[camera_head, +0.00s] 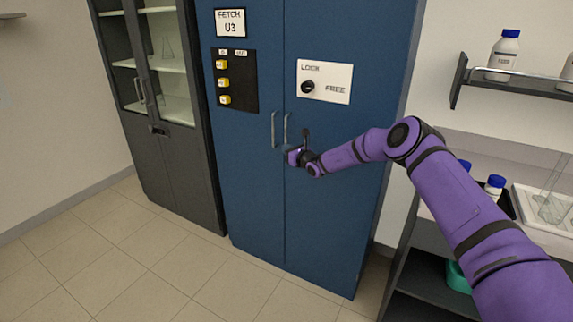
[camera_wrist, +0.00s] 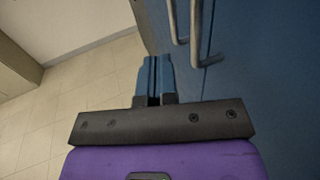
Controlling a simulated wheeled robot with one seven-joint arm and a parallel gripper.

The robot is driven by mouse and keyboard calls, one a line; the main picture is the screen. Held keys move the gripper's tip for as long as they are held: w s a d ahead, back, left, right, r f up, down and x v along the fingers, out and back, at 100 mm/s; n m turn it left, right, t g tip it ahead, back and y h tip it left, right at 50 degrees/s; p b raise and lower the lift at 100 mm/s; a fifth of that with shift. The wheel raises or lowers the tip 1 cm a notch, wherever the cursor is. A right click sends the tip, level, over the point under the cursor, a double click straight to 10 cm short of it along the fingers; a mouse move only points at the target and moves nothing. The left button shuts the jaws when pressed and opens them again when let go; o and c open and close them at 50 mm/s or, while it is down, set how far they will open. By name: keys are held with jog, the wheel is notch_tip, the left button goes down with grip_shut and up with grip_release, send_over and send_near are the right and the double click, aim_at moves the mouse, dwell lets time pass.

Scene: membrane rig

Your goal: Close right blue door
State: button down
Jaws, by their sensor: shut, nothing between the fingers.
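The blue cabinet has a left door (camera_head: 250,180) and a right door (camera_head: 335,200). Both look flush with each other in the head view, with a thin seam between them. Two upright bar handles sit side by side at the seam, the left handle (camera_head: 274,130) and the right handle (camera_head: 287,128). My gripper (camera_head: 291,156) is just below the right handle, close to the right door; whether it touches is unclear. In the wrist view its fingers (camera_wrist: 154,75) are together and empty, with both handles (camera_wrist: 196,35) up and to the right.
The right door carries a white "LOCK / FREE" plate (camera_head: 324,81) with a black knob. A dark glass-fronted cabinet (camera_head: 160,70) stands left. A shelf (camera_head: 520,80) and bench with bottles (camera_head: 495,186) are at right. The tiled floor (camera_head: 130,250) is clear.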

jog(key=s, duration=0.9)
jog(key=s+a+r+n+g+y, duration=0.1)
jog(key=s+r+n+g+y, duration=0.15)
jog(key=s+r+n, duration=0.5)
jog(key=s+a+r+n+g+y, duration=0.2)
jog(key=s+r+n+g, duration=0.15)
jog(key=r, duration=0.65)
jog(key=s+d+r+n+g+h, duration=0.3)
jog(key=s+r+n+g, duration=0.2)
jog(key=s+r+n, duration=0.7)
jog(key=s+d+r+n+h, duration=0.1)
jog(key=s+d+h, duration=0.3)
jog(key=s+d, duration=0.4)
jog(key=s+d+r+n+t+h, duration=0.1)
jog(key=s+d+h, duration=0.3)
jog(key=s, duration=1.3)
jog(key=s+d+r+n+t+h, duration=0.1)
jog(key=s+d+r+n+h, duration=0.1)
jog(key=s+d, duration=1)
jog(key=shift+s+d+r+n+h, duration=0.3)
jog(key=shift+s+n+h, duration=0.5)
jog(key=shift+h, duration=0.45)
